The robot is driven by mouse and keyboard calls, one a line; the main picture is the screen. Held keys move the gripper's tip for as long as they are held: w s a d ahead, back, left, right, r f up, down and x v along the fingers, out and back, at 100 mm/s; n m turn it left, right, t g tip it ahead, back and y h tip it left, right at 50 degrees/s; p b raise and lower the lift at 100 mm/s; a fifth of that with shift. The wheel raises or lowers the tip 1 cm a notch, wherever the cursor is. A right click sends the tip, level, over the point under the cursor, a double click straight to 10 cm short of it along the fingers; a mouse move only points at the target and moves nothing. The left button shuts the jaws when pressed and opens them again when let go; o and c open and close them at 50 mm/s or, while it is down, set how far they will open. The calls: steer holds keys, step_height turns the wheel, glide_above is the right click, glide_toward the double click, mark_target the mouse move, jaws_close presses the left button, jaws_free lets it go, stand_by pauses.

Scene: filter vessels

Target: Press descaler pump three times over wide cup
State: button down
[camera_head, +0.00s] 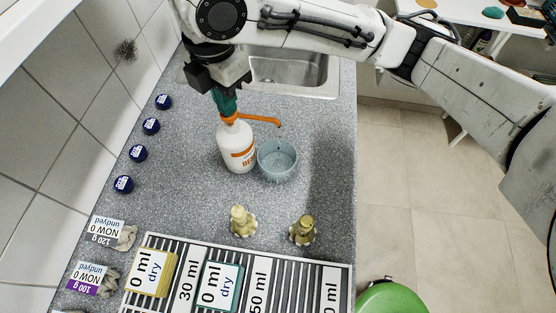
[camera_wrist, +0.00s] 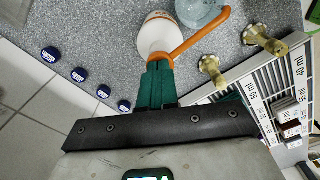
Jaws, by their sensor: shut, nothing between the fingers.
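The descaler pump bottle (camera_head: 237,149) is white with an orange label and an orange pump head and spout (camera_head: 262,121). It stands upright on the grey counter. The wide cup (camera_head: 277,160), a pale blue-grey bowl, stands just right of it, with the spout's tip above its far rim. My gripper (camera_head: 225,104) points down over the pump head, its green fingers shut and empty. In the wrist view the fingertips (camera_wrist: 158,66) overlap the orange pump head (camera_wrist: 162,55); I cannot tell whether they touch it. The cup is partly cut off there (camera_wrist: 201,10).
Two brass fittings (camera_head: 242,222) (camera_head: 303,230) stand nearer on the counter. A slatted rack with volume labels (camera_head: 190,268) lies in front. Several dark blue caps (camera_head: 151,126) line the left wall. A sink (camera_head: 290,75) is behind. A green bin (camera_head: 392,298) stands on the floor.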

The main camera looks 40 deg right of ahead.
steer(key=shift+f+b, duration=0.3)
steer(key=shift+f, duration=0.2)
steer(key=shift+r+p, duration=1.7)
steer(key=shift+p, duration=0.1)
step_height(320, 180, up, 4)
steer(key=p, duration=0.4)
step_height(320, 180, up, 2)
steer(key=shift+p, duration=0.35)
